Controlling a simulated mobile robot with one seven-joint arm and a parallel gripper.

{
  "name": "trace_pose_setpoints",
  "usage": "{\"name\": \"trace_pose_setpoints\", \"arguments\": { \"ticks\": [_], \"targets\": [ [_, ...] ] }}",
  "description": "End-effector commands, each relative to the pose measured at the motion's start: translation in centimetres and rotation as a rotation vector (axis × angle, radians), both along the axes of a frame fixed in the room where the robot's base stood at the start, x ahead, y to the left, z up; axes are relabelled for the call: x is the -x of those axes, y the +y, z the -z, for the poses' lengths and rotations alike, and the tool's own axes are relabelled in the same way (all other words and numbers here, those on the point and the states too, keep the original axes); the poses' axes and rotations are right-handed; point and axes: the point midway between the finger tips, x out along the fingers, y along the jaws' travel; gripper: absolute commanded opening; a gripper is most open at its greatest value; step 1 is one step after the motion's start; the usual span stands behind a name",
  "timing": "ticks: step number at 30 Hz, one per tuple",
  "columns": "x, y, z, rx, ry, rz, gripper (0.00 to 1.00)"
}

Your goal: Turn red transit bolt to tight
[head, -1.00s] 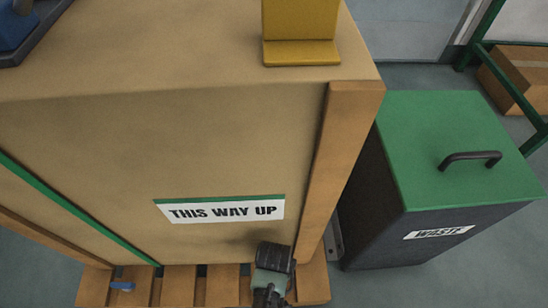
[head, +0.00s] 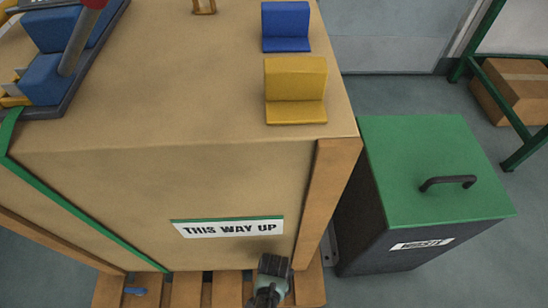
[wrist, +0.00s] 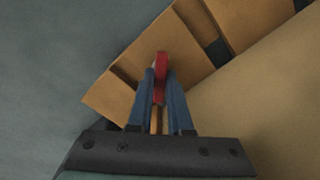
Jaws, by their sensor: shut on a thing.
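The red transit bolt (wrist: 161,66) shows in the wrist view as a narrow red piece at the tips of my gripper (wrist: 158,85). The blue fingers are shut on it, one on each side. The bolt is over the wooden pallet (wrist: 115,98), near its corner at the foot of the crate. In the head view my gripper (head: 268,285) is at the bottom, in front of the crate and below its "THIS WAY UP" label (head: 228,228). The fingertips and the red bolt are hidden there.
The large tan crate (head: 150,185) stands on the pallet. A dark bin with a green lid (head: 420,160) stands to its right. Yellow (head: 296,88) and blue (head: 286,25) blocks sit on the crate top. Grey floor is open beside the pallet.

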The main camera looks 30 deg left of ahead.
Motion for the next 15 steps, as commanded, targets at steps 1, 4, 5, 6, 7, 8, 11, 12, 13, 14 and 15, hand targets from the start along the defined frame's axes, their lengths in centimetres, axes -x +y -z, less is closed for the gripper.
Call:
{"name": "trace_pose_setpoints", "arguments": {
  "ticks": [1,4,5,6,7,8,11,12,13,14,15],
  "targets": [
    [-0.07,-0.03,-0.22,0.000,-0.001,0.047,0.00],
    [-0.06,-0.04,-0.20,0.000,-0.001,0.142,0.00],
    [-0.06,-0.04,-0.18,0.000,-0.001,0.170,0.00],
    [-0.10,-0.03,-0.18,0.000,-0.002,0.208,0.00],
    [-0.11,-0.03,-0.19,0.000,-0.002,0.236,0.00],
    [-0.11,-0.03,-0.18,0.001,-0.002,0.265,0.00],
    [-0.12,-0.03,-0.16,0.000,-0.002,0.357,0.00],
    [-0.13,-0.02,-0.15,0.000,-0.002,0.392,0.00],
    [-0.13,-0.02,-0.14,0.000,-0.002,0.419,0.00],
    [-0.11,-0.03,-0.12,0.000,-0.002,0.444,0.00],
    [-0.10,-0.03,-0.10,0.000,-0.002,0.477,0.00]
  ]
}}
